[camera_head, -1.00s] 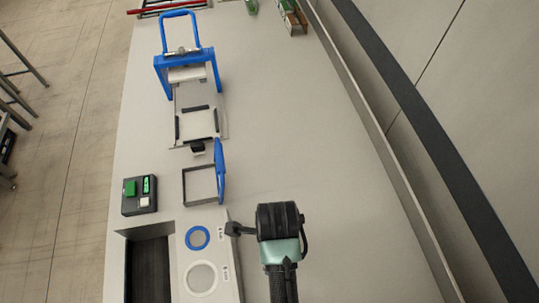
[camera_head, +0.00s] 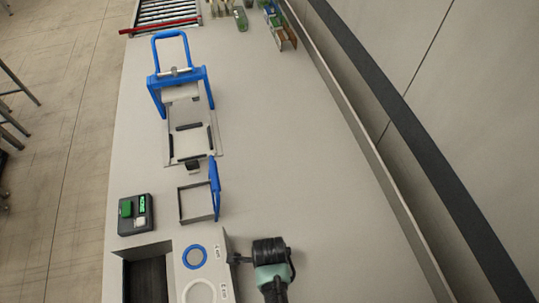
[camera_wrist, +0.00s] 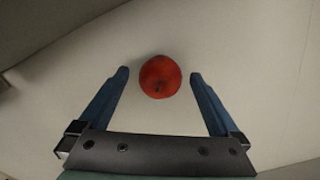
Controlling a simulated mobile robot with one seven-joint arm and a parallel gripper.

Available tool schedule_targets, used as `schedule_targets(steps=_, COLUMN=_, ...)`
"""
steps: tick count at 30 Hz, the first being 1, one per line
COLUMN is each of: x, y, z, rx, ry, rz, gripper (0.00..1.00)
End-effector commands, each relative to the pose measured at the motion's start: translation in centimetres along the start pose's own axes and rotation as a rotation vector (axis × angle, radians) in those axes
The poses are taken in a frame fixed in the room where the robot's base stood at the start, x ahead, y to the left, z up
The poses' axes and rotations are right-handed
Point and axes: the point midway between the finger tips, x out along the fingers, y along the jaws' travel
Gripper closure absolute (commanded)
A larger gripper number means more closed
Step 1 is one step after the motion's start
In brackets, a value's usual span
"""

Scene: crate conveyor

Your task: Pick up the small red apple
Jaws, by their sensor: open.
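The small red apple (camera_wrist: 160,77) lies on the pale tabletop in the wrist view, just beyond and roughly midway between the fingertips. My gripper (camera_wrist: 158,76) is open, with one blue finger on each side of the apple and a visible gap to each. I cannot tell how high the fingers are above the table. In the head view the apple is not visible. My dark wrist (camera_head: 270,251) shows there at the bottom, over the table, and the fingers are not clearly seen.
A blue-handled press (camera_head: 180,85) stands on the table at left. A small frame with a blue lid (camera_head: 214,188) and a green-button box (camera_head: 135,214) are nearer. A grey panel with round openings (camera_head: 200,272) lies left of my wrist. The table's middle is clear.

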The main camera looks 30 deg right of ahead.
Motion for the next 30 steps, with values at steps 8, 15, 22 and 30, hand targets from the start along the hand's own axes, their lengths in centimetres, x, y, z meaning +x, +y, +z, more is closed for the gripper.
schedule_targets(steps=8, x=0.02, y=-0.02, z=0.01, rx=0.0, ry=0.0, rz=0.0, gripper=0.14)
schedule_targets(steps=15, x=0.0, y=-0.02, z=0.0, rx=0.0, ry=0.0, rz=0.0, gripper=0.57)
schedule_targets(steps=22, x=-0.02, y=-0.02, z=0.01, rx=0.0, ry=0.0, rz=-0.001, gripper=0.93)
schedule_targets(steps=30, x=-0.21, y=-0.04, z=0.02, rx=0.0, ry=0.0, rz=-0.001, gripper=0.93)
